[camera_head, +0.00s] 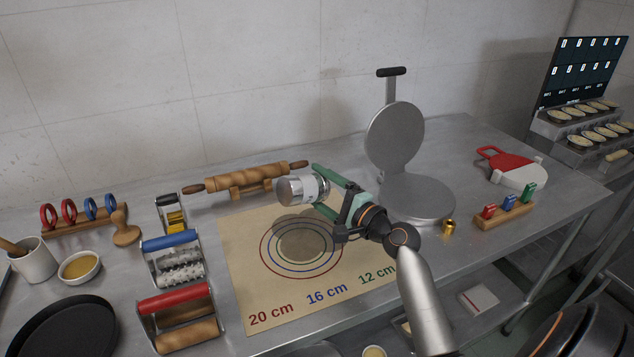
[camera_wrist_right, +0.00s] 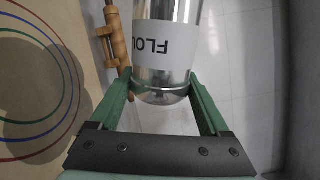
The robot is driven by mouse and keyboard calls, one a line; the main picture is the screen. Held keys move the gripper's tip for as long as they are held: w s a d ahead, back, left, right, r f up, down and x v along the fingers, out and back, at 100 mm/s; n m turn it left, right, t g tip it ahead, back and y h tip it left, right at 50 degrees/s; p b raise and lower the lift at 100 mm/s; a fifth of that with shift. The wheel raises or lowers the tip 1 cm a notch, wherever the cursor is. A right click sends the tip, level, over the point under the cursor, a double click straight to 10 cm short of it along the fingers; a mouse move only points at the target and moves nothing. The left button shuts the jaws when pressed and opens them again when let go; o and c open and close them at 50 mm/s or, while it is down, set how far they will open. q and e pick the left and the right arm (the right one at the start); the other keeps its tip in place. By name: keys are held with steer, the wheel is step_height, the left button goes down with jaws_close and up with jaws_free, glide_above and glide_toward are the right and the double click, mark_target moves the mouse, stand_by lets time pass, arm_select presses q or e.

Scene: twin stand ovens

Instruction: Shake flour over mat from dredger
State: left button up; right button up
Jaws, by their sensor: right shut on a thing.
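The flour dredger (camera_head: 298,189) is a shiny metal cylinder with a pale label. My right gripper (camera_head: 322,188) is shut on it and holds it tipped on its side above the mat. In the right wrist view the dredger (camera_wrist_right: 166,50) sits between the green fingers (camera_wrist_right: 160,95), and part of its label reads "FLO" upside down. The tan mat (camera_head: 237,285) lies on the steel table with red, blue and green rings marked 20, 16 and 12 cm. A dark round shadow lies inside the rings. I cannot make out flour on the mat. My left gripper is out of view.
A rolling pin (camera_head: 250,177) rests on a stand behind the mat. Roller tools with blue (camera_head: 171,241) and red (camera_head: 175,300) handles stand left of it. An open round press (camera_head: 416,196) stands to the right, near a small brass piece (camera_head: 449,227).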

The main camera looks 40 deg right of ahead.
mark_target(314, 197)
steer(key=s, duration=0.2)
steer(key=s+a, duration=0.1)
steer(key=s, duration=0.1)
steer(key=shift+s+r+p, duration=0.15)
steer(key=shift+r+p, duration=0.05)
steer(key=shift+p, duration=0.1)
step_height(314, 197, up, 2)
steer(key=shift+r+p, duration=0.1)
steer(key=shift+p, duration=0.35)
step_height(314, 197, down, 2)
steer(key=shift+a+f+b, duration=0.1)
steer(key=shift+f+b, duration=0.1)
steer(key=shift+b, duration=0.75)
steer(key=shift+w+a+r+p, duration=0.15)
steer(key=shift+a+p, duration=0.25)
steer(key=shift+a, duration=0.15)
steer(key=shift+w+a+r+p, duration=0.1)
steer(key=shift+a+r+p, duration=0.05)
steer(key=shift+a+p, duration=0.35)
steer(key=shift+w+a+r, duration=0.85)
steer(key=shift+w+a, duration=0.15)
steer(key=shift+a, duration=2.95)
steer(key=w+d+f+b, duration=0.2)
steer(key=w, duration=0.8)
steer(key=shift+d, duration=0.2)
